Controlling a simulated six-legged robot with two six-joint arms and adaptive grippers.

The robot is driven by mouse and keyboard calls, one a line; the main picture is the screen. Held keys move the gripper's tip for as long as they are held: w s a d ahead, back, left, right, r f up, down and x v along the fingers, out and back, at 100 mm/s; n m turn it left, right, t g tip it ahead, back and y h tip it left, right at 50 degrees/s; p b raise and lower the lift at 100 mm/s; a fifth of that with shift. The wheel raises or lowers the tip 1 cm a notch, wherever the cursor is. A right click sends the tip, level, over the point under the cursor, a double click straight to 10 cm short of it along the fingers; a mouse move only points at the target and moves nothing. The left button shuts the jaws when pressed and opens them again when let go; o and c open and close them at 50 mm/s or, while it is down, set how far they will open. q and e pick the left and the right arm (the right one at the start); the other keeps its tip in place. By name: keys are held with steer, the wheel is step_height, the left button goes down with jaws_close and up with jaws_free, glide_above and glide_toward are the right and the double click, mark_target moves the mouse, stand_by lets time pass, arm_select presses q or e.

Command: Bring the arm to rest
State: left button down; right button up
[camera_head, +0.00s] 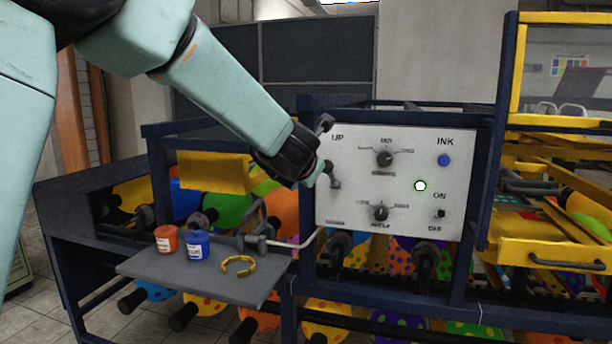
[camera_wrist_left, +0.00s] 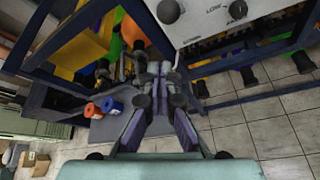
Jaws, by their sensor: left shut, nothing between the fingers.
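My left arm (camera_head: 225,95) comes in from the upper left of the head view. Its dark wrist (camera_head: 285,155) stands in front of the left edge of the white control panel (camera_head: 350,195). The wrist hides most of the gripper in the head view. In the left wrist view my left gripper (camera_wrist_left: 160,70) has its fingers together, with nothing held between them. A dark lever (camera_head: 334,178) on the panel, below the UP label, shows just right of the wrist. My right gripper is not in view.
A grey shelf (camera_head: 150,265) carries a red jar (camera_head: 166,239), a blue jar (camera_head: 195,244) and a yellow ring (camera_head: 238,266). A dark blue machine frame (camera_head: 485,170) surrounds the panel. A yellow drawer (camera_head: 550,254) is at right. Tiled floor (camera_wrist_left: 250,130) shows below.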

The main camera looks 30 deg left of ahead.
arm_select(q)
steer(key=shift+w+d, duration=0.1)
steer(key=s+d+f+m+g+h+b, duration=0.15)
steer(key=s+f+m, duration=0.25)
steer(key=f+m, duration=0.6)
steer(key=s+d+f+m+g+b, duration=0.1)
steer(key=s+d+f+m+b, duration=0.2)
steer(key=f+m, duration=0.65)
steer(key=s+d+f+m+g+h+b, duration=0.15)
steer(key=s+f+m, duration=0.4)
steer(key=f, duration=0.75)
steer(key=s+d+f+m+g+b, duration=0.2)
steer(key=s+f+m+b, duration=0.1)
steer(key=s+f, duration=0.7)
steer(key=s+d+f+m+g+h+b, duration=0.1)
steer(key=s+d+f+m+g+b, duration=0.1)
steer(key=s+f, duration=0.9)
steer(key=s+d+f+m+g+h+b, duration=0.1)
steer(key=s+d+f+m+g+b, duration=0.2)
steer(key=s+f, duration=0.8)
steer(key=shift+s+f+m+g+b, duration=0.15)
steer(key=shift+s+m+g+b, duration=0.45)
steer(key=shift+b, duration=0.35)
